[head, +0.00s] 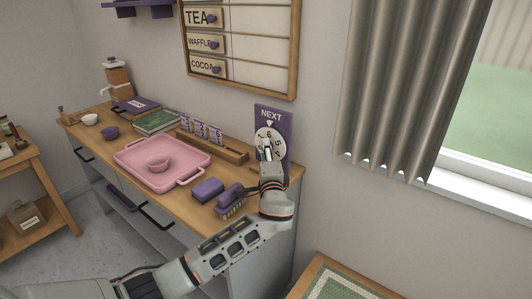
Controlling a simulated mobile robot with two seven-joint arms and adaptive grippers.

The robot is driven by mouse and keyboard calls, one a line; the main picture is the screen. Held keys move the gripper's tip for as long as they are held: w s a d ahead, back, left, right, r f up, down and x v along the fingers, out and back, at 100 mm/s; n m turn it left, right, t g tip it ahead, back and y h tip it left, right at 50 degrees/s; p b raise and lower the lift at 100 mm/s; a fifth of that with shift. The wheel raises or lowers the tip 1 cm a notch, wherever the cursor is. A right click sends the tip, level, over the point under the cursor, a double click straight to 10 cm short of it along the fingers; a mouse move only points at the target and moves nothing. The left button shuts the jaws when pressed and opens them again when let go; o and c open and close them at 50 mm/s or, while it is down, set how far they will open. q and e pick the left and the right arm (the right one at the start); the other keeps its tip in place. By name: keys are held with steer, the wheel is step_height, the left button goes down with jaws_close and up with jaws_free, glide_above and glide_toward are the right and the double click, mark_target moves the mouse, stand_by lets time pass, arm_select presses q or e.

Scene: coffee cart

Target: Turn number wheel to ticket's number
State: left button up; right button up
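The number wheel (264,132) is a white disc with dark numerals on a purple board (287,124) headed "NEXT", upright at the right end of the counter. A 6 seems to show near its top; other numerals are partly covered. My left gripper (267,148) is at the lower part of the disc, its fingertips over or against it. Whether they touch it or are closed is too small to tell. Several purple and white tickets (200,129) stand in a wooden rail (232,154); their numbers are too small to read surely. My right gripper is out of view.
A pink tray (132,154) with a pink bowl (158,163) sits mid-counter. A purple block (207,189) and a purple brush (230,202) lie near my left arm. Books (158,122) and cups are farther left. A curtain (400,90) hangs at right.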

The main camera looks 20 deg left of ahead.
arm_select(q)
steer(key=v, duration=1.2)
stand_by(0.4)
